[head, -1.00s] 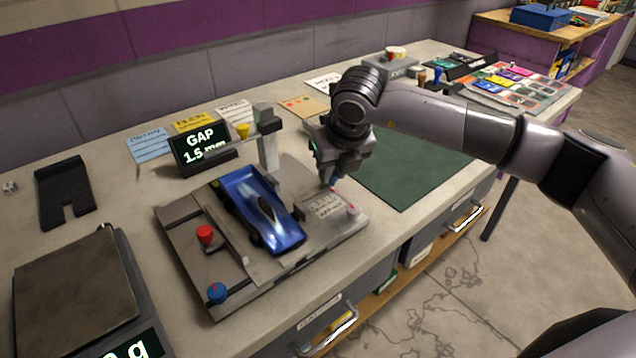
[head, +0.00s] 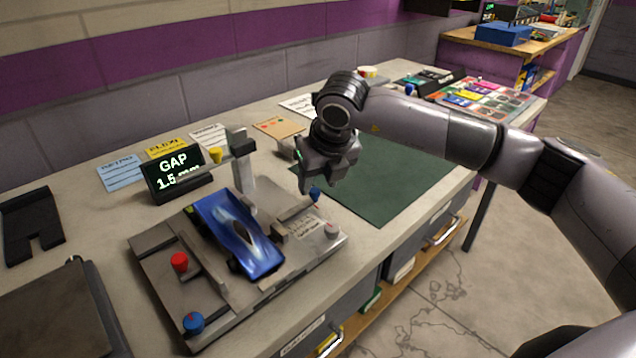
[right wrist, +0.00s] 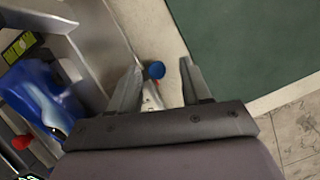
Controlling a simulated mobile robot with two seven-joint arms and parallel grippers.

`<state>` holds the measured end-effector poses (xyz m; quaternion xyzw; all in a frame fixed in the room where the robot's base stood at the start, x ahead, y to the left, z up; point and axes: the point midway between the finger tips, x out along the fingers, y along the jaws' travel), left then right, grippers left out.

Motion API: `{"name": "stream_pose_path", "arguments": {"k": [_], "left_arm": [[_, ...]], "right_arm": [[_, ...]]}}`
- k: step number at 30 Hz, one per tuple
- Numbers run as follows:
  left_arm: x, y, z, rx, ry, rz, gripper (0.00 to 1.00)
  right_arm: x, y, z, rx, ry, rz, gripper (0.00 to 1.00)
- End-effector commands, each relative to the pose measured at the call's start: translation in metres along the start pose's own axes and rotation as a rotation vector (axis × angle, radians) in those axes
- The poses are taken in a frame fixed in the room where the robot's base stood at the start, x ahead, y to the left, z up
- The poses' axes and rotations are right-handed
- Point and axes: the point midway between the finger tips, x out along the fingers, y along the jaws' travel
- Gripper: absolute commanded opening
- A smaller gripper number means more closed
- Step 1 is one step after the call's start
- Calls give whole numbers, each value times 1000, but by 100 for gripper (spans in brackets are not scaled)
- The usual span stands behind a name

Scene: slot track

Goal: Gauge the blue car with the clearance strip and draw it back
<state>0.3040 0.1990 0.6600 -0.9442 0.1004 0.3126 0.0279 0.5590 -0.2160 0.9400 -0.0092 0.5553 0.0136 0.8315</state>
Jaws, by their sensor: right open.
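The blue car (head: 238,235) sits on the grey metal track fixture (head: 150,258) on the bench; its side also shows in the right wrist view (right wrist: 40,95). My right gripper (head: 305,185) is open, above the fixture's right side near a small blue knob (head: 315,193). In the right wrist view the blue knob (right wrist: 156,70) shows between the spread fingers (right wrist: 160,82), nearer the left one, with no visible grip on it. I cannot tell which piece is the clearance strip. My left gripper is not in view.
A display (head: 172,172) reads GAP 1.5 mm behind the fixture, beside an upright post (head: 243,170). Red (head: 179,262) and blue (head: 193,322) knobs stand at the fixture's left. A dark green mat (head: 400,190) lies clear to the right. A scale (head: 45,315) stands front left.

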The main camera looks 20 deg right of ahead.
Motion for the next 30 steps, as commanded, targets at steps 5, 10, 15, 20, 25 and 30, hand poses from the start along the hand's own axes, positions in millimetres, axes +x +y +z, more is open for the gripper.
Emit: {"name": "stream_pose_path", "arguments": {"k": [5,10,15,20,25,30], "left_arm": [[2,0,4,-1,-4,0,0],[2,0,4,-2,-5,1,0],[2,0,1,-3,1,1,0],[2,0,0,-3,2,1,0],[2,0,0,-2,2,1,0],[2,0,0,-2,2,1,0]], "right_arm": [[-31,-1,0,0,-5,-1,48],[-51,-1,0,1,-2,-2,48],[-56,-1,0,1,0,-2,48],[-56,-1,0,1,0,-2,48],[-56,-1,0,1,0,-2,48],[-56,-1,0,1,0,-2,48]]}}
